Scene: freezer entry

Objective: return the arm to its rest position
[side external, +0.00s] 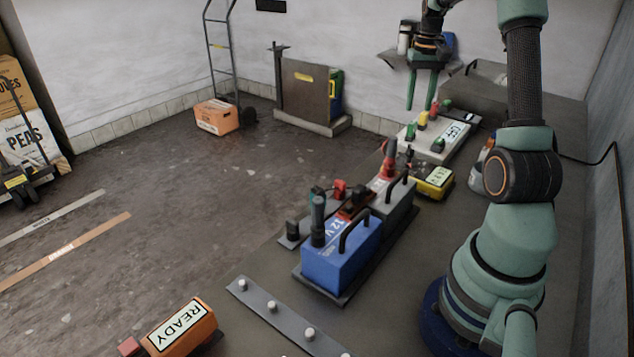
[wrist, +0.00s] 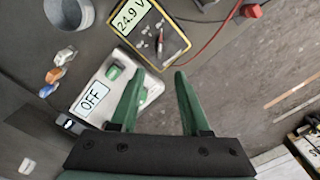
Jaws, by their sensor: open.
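My green gripper (side external: 421,105) is in the air at the back of the dark bench, at the end of my arm, which arches over from the right. In the wrist view my gripper (wrist: 155,76) has its two fingers apart with nothing between them. In the side view it hangs above and behind a white switch box (side external: 435,148) with a green knob. In the wrist view this box (wrist: 140,92) carries a label reading OFF and lies partly behind the left finger. No contact between gripper and box shows.
A blue 12 V battery (side external: 345,262) with black handles stands mid-bench. A yellow meter (side external: 437,178) reads 24.9 V in the wrist view (wrist: 172,38). A pegged bar (side external: 265,303) and an orange READY box (side external: 190,335) are in front. Open floor lies left.

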